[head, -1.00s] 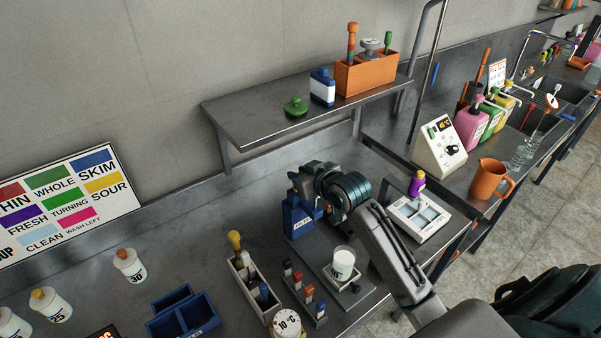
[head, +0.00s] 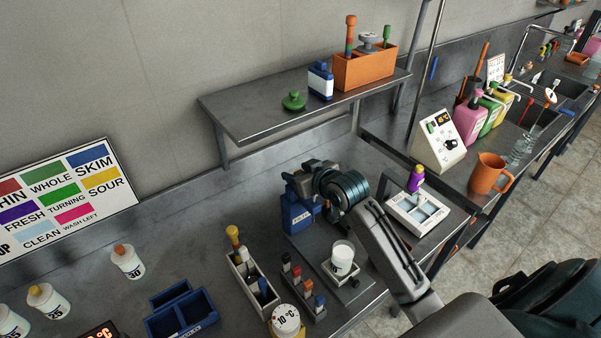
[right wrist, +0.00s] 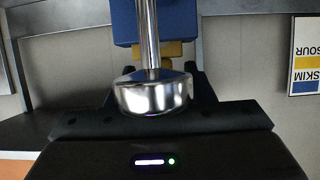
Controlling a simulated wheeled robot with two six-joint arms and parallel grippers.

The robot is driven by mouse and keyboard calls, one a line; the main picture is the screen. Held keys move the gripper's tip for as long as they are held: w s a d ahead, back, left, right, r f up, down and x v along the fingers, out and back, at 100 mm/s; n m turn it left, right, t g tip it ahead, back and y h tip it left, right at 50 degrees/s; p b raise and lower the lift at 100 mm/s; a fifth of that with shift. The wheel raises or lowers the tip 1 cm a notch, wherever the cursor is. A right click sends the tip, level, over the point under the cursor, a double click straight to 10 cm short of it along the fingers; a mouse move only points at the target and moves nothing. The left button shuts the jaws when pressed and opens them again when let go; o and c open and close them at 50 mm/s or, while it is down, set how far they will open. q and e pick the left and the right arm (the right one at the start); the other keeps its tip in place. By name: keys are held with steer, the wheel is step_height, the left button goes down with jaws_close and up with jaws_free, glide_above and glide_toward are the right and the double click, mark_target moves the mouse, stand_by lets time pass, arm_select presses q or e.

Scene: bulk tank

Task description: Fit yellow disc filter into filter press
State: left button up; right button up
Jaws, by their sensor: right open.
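The filter press, a blue unit with a white label (head: 297,216), stands on the steel bench below the wall shelf. My right gripper (head: 306,178) is at the upper part of the press, and my wrist partly hides that part. In the right wrist view, a chrome rod with a thick round chrome end (right wrist: 153,94) hangs in front of my open gripper. The blue press body (right wrist: 188,20) is behind it, with a small yellow part (right wrist: 180,52) below. I cannot tell whether that part is the yellow disc filter. My left gripper is not in view.
A white cup on a small stand (head: 342,258), a white rack (head: 249,284) and a dark rack of small bottles (head: 303,292) stand close to the press. A white tray (head: 418,217) is to the right. The shelf (head: 250,118) overhangs the bench behind.

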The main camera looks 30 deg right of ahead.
steer(key=shift+s+d+r+b, duration=0.1)
steer(key=shift+s+b, duration=0.2)
steer(key=shift+s, duration=0.2)
steer(key=b+v, duration=0.2)
steer(key=v, duration=0.5)
steer(key=shift+s+d+r, duration=0.1)
steer(key=shift+s+r, duration=0.05)
steer(key=shift+s, duration=0.2)
steer(key=shift+b+v, duration=0.3)
steer(key=shift+v, duration=0.7)
